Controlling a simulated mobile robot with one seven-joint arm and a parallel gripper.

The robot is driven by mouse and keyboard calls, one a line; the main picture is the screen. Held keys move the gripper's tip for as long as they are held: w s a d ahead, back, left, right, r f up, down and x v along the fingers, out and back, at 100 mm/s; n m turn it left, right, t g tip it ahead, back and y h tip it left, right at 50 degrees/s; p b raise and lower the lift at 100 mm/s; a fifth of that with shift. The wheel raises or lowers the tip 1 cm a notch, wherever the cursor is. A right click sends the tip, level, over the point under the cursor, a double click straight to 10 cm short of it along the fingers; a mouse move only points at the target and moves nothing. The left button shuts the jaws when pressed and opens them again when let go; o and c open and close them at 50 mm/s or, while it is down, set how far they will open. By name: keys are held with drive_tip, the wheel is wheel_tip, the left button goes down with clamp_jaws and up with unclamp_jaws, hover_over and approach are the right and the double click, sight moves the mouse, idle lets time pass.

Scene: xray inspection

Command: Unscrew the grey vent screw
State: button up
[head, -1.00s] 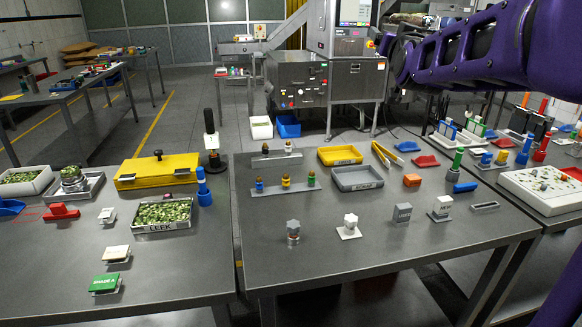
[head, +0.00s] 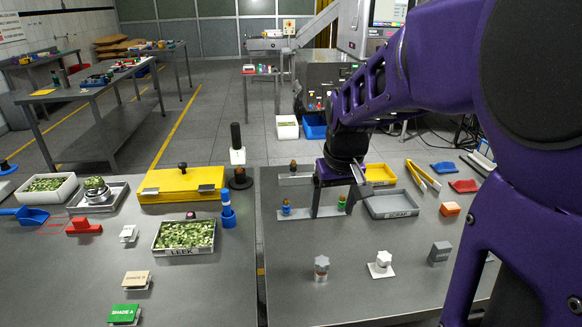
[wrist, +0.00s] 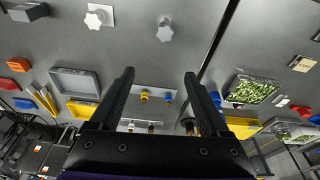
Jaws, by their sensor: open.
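The grey vent screw (head: 321,268) is a star-shaped grey knob on a short silver post, upright at the front left of the right-hand table. It also shows in the wrist view (wrist: 165,30), at the upper middle, ahead of the fingertips. A similar white knob (head: 380,264) on a white plate stands to its right. My gripper (wrist: 159,75) is open and empty. Its two black fingers are apart and clear of the grey screw. In the head view my gripper (head: 335,182) hangs farther back, over the small bottle stand, partly covering it.
A grey block (head: 440,253) stands right of the white knob. Behind are a grey tray (head: 393,206), a yellow tray (head: 381,173), yellow tongs (head: 422,176) and an orange block (head: 450,209). The tabletop around the grey screw is clear. A leek tray (head: 184,252) sits on the left-hand table.

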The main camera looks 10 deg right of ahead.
drive_tip(key=s, duration=0.1)
drive_tip(key=b, duration=0.2)
approach(322, 261)
drive_tip(key=shift+g, duration=0.4)
drive_tip(key=f, duration=0.3)
drive_tip(key=w+f, duration=0.1)
drive_tip(key=f, duration=0.2)
drive_tip(key=w+f, duration=0.1)
drive_tip(key=f, duration=0.3)
drive_tip(key=shift+w, duration=0.15)
drive_tip(key=shift+r, duration=0.1)
clamp_jaws()
